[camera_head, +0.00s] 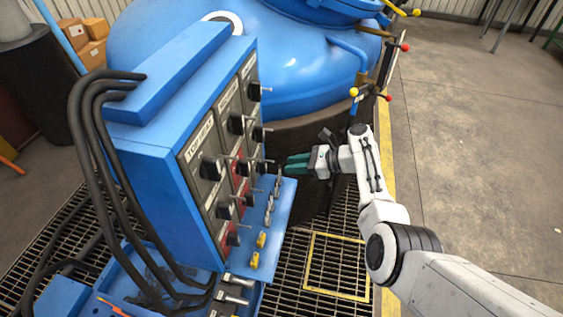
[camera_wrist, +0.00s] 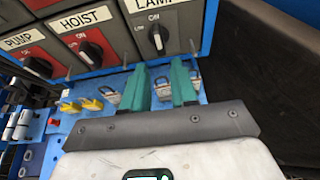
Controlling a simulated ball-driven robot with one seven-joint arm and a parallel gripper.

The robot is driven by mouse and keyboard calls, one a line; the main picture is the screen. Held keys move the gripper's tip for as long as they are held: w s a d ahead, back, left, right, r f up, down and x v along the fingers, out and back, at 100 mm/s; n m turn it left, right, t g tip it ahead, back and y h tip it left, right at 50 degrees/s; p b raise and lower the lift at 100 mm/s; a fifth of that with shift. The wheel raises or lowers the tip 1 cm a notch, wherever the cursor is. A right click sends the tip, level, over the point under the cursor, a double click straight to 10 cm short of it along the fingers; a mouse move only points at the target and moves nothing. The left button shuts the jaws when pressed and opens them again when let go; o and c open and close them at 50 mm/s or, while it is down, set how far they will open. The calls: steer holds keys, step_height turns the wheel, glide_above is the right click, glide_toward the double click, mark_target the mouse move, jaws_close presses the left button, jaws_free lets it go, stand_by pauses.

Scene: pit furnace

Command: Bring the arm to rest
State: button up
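My arm (camera_head: 375,190) reaches in from the lower right in the head view. My gripper (camera_head: 297,164) is at the right side of the blue control cabinet (camera_head: 165,160), near its front panel and above the small shelf. In the wrist view the two green fingers of my gripper (camera_wrist: 161,88) stand apart with a gap between them and nothing held. They point at the shelf and the panel below the switch marked LAMP (camera_wrist: 157,36). Whether a fingertip touches anything cannot be told.
The shelf (camera_head: 283,205) carries padlocks (camera_wrist: 113,95) and yellow tags (camera_wrist: 92,103). HOIST (camera_wrist: 90,50) and PUMP (camera_wrist: 38,66) switches stick out nearby. The blue furnace vessel (camera_head: 290,65) stands behind my gripper. Floor (camera_head: 470,150) at the right is clear.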

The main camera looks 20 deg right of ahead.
steer(key=shift+s+d+r, duration=0.25)
steer(key=shift+s+d, duration=0.15)
steer(key=shift+d, duration=0.1)
steer(key=s+f+n+g+h, duration=0.25)
steer(key=s+f+n, duration=0.35)
steer(key=s, duration=0.4)
steer(key=s+f+n+g+h, duration=0.25)
steer(key=s+f+n, duration=0.35)
steer(key=s, duration=0.4)
steer(key=s+r+n+g+h, duration=0.1)
steer(key=s+r+n+h, duration=0.2)
steer(key=s, duration=0.9)
steer(key=s+r+n+h+b, duration=0.1)
steer(key=s+r+n+h, duration=0.2)
steer(key=s+n, duration=0.6)
steer(key=s+r, duration=0.2)
steer(key=s, duration=0.1)
steer(key=shift+a+n+g, duration=0.15)
steer(key=shift+n+g, duration=0.25)
steer(key=shift+w, duration=0.1)
